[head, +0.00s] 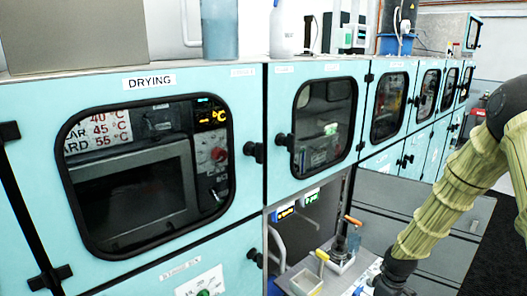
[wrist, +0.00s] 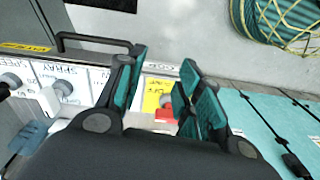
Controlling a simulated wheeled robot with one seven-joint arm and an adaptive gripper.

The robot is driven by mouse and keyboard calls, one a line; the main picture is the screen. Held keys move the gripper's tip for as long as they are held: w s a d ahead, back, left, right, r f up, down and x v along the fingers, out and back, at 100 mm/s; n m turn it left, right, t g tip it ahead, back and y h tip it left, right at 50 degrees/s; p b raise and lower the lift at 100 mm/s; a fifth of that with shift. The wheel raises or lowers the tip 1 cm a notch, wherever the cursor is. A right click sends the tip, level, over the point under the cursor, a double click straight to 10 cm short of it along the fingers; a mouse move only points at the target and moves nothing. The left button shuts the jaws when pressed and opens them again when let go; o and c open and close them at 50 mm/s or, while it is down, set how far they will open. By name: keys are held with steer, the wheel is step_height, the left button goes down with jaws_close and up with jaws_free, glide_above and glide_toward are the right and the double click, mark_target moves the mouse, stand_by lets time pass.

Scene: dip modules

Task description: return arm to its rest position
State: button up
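My gripper (wrist: 160,88) shows in the wrist view with its two teal-padded fingers apart and nothing held between them. Behind the gap are a yellow label (wrist: 154,93) and a red part (wrist: 165,115) on a panel; both look beyond the fingers. In the head view my arm (head: 445,205), in a yellow-green ribbed sleeve, comes in from the right and slants down to a dark joint at the bottom. I cannot make out the gripper's fingers there.
A row of light-blue cabinets has a windowed door labelled DRYING (head: 150,81). Below is an open bay with an orange-handled tool (head: 352,220) and a small grey container (head: 305,282).

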steer(key=s+a+f+m, duration=0.2)
steer(key=s+a+f, duration=0.5)
steer(key=s+f, duration=0.1)
steer(key=s+a+f+m, duration=0.1)
steer(key=s+a+f, duration=0.1)
steer(key=s, duration=0.7)
steer(key=s+a+f+m, duration=0.2)
steer(key=s, duration=0.6)
steer(key=s+a+f+m, duration=0.2)
steer(key=s+f, duration=0.1)
steer(key=s, duration=0.6)
steer(key=shift+s+a+h, duration=0.2)
steer(key=shift+s+h, duration=0.1)
